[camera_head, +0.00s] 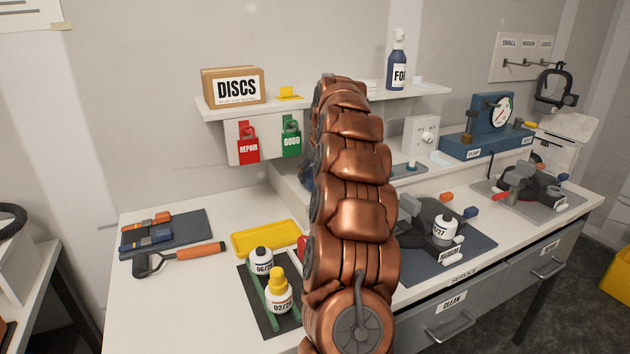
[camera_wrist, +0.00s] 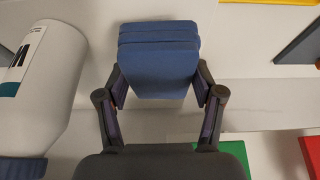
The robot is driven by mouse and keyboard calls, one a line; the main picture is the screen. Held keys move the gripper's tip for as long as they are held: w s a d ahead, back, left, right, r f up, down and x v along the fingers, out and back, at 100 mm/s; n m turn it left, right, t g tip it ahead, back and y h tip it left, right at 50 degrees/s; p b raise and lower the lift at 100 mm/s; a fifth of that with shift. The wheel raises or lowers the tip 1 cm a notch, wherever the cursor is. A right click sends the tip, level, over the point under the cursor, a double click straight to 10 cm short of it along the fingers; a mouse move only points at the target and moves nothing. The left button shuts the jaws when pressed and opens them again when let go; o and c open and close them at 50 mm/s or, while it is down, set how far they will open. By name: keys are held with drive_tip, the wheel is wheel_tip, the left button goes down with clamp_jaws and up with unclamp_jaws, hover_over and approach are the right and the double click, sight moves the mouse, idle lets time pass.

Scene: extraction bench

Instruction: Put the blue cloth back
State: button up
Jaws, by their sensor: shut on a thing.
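My gripper (camera_wrist: 160,84) is shut on the blue cloth (camera_wrist: 158,48), a folded, layered block held between the two fingertips in the wrist view. A pale surface lies behind the cloth; I cannot tell whether they touch. In the head view my copper arm rises through the middle and hides my gripper and most of what it holds.
A white bottle (camera_wrist: 42,85) is close at the left of the wrist view. The shelf (camera_head: 300,103) carries a DISCS box (camera_head: 233,86) and a blue bottle (camera_head: 397,68).

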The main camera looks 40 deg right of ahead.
drive_tip(key=shift+f, duration=1.2)
drive_tip(key=shift+f, duration=0.2)
drive_tip(key=o, duration=1)
drive_tip(key=shift+r, duration=0.1)
drive_tip(key=shift+r+p, duration=0.2)
drive_tip(key=shift+p, duration=0.15)
drive_tip(key=b+v, duration=0.2)
drive_tip(key=v, duration=0.9)
drive_tip(key=shift+s+a+r, duration=0.1)
drive_tip(key=shift+s+r, duration=0.2)
drive_tip(key=shift+a, duration=0.1)
